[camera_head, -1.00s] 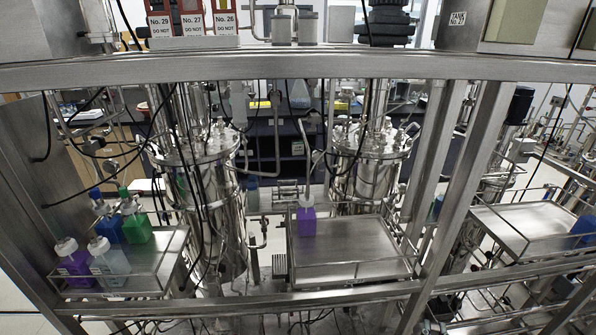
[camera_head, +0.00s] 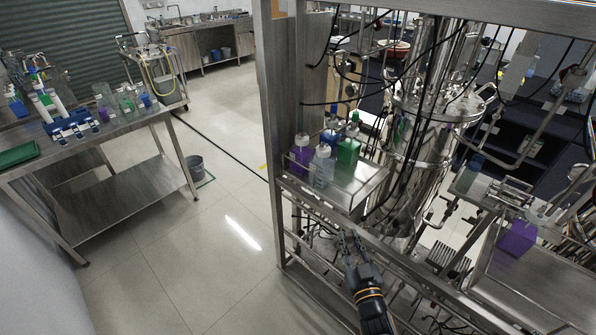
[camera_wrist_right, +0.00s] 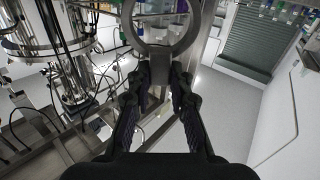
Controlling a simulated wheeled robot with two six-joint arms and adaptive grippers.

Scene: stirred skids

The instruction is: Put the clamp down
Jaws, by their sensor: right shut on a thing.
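My right gripper (camera_head: 350,240) reaches up from the bottom in the head view, in front of the skid frame and below its small left tray. In the right wrist view the gripper (camera_wrist_right: 159,85) is shut on the clamp (camera_wrist_right: 158,50), a grey metal piece with a round open ring beyond the fingertips. The clamp's held end is partly hidden between the fingers. In the head view I cannot make the clamp out clearly against the metal frame. My left gripper is in neither current view.
The left tray (camera_head: 349,193) holds several bottles with purple, clear, blue and green contents. A steel tank (camera_head: 432,115) stands behind it. A steel table (camera_head: 120,188) with a blue rack (camera_head: 72,127) and a green tray (camera_head: 18,154) stands at left. Open floor (camera_head: 225,215) lies between.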

